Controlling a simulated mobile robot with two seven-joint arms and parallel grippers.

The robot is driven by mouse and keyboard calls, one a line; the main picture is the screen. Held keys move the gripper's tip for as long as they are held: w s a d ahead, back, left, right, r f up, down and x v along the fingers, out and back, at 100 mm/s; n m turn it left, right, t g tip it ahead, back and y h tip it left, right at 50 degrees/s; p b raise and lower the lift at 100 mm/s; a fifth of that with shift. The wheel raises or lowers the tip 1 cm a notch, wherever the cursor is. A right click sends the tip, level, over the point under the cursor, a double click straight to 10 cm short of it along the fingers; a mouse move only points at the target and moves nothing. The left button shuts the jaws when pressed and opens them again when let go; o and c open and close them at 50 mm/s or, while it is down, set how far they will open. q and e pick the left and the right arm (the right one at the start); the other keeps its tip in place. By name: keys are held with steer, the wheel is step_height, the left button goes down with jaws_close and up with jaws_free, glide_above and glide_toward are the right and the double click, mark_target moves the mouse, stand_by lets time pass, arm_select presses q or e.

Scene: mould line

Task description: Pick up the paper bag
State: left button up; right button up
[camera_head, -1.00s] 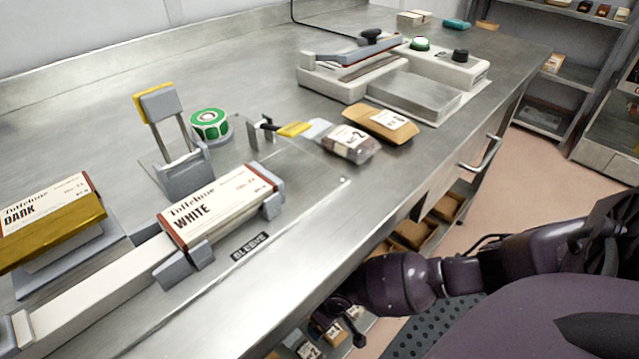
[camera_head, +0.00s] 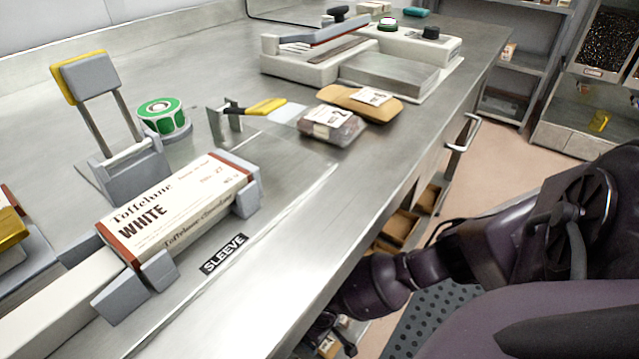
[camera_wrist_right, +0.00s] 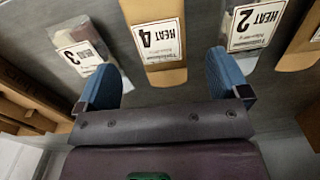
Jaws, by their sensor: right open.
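A brown paper bag (camera_wrist_right: 160,40) with a white label marked 4 lies between and just beyond the fingers of my right gripper (camera_wrist_right: 166,82) in the right wrist view. The blue-tipped fingers are open, one on each side of it, and I see no grip on it. In the head view my right gripper (camera_head: 328,338) is low beside the counter front, small and partly hidden. Another brown paper bag (camera_head: 350,100) with a white label lies on the counter, beside a clear pack (camera_head: 330,128) marked 2. My left gripper is not in view.
In the wrist view, labelled packs marked 3 (camera_wrist_right: 82,50) and 2 (camera_wrist_right: 252,25) flank the bag closely. The counter edge and a drawer handle (camera_head: 462,132) are near my right arm. A sealing machine (camera_head: 350,55) and a white sleeve box (camera_head: 180,205) stand on the counter.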

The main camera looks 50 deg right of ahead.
mark_target(329, 349)
steer(key=f, duration=0.1)
steer(key=f+b, duration=0.1)
steer(key=f, duration=0.1)
steer(key=shift+s+f, duration=0.1)
steer(key=shift+s, duration=0.25)
steer(key=shift+w+f+b, duration=0.25)
steer(key=shift+f+b, duration=0.2)
steer(key=shift+f, duration=0.1)
steer(key=shift+r, duration=0.1)
steer(key=c, duration=1)
